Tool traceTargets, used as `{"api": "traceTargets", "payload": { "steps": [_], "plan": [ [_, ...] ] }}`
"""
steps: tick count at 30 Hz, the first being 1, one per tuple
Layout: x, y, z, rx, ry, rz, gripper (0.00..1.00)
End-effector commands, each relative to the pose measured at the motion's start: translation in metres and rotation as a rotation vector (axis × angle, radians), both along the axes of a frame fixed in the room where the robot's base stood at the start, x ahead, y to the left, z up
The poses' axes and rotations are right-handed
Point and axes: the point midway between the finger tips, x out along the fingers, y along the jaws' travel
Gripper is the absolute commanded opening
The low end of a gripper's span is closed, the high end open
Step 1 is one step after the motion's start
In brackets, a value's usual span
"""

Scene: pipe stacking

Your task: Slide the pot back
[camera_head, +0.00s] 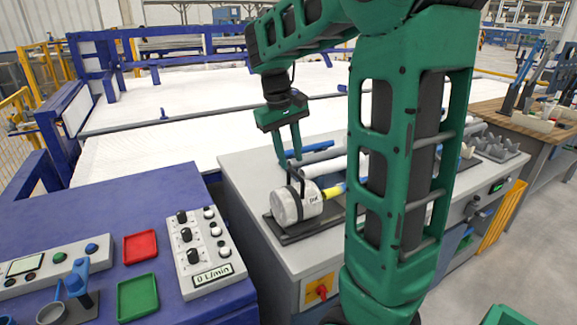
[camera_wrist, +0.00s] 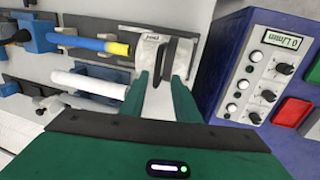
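The pot (camera_head: 297,207) is a white cylinder lying on its side on a dark base on the grey bench, with a dark upright handle (camera_head: 301,181) on top. In the wrist view the pot (camera_wrist: 148,48) is at the top centre and its handle (camera_wrist: 171,52) is just beyond the fingertips. My gripper (camera_head: 291,161) points down just above the handle. Its green fingers are apart in the wrist view (camera_wrist: 161,76), with no object clearly gripped between them. I cannot tell whether a fingertip touches the handle. A yellow-tipped blue pipe (camera_wrist: 95,43) points at the pot's end.
A white pipe (camera_wrist: 90,84) lies beside the blue one on holders. The blue control table (camera_head: 110,190) stands left, with a dial box (camera_head: 201,248) and red (camera_head: 140,246) and green (camera_head: 138,298) trays. My arm hides part of the bench.

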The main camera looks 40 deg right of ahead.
Motion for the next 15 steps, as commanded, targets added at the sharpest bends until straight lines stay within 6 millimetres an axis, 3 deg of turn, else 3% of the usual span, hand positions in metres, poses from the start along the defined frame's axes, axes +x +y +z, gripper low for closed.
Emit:
{"api": "traceTargets", "payload": {
  "steps": [6,15],
  "plan": [
    [0.002,0.009,0.04,0.001,-0.003,0.002,0.29],
    [0.003,0.014,0.064,0.001,0.0,0.003,0.29]
  ]
}}
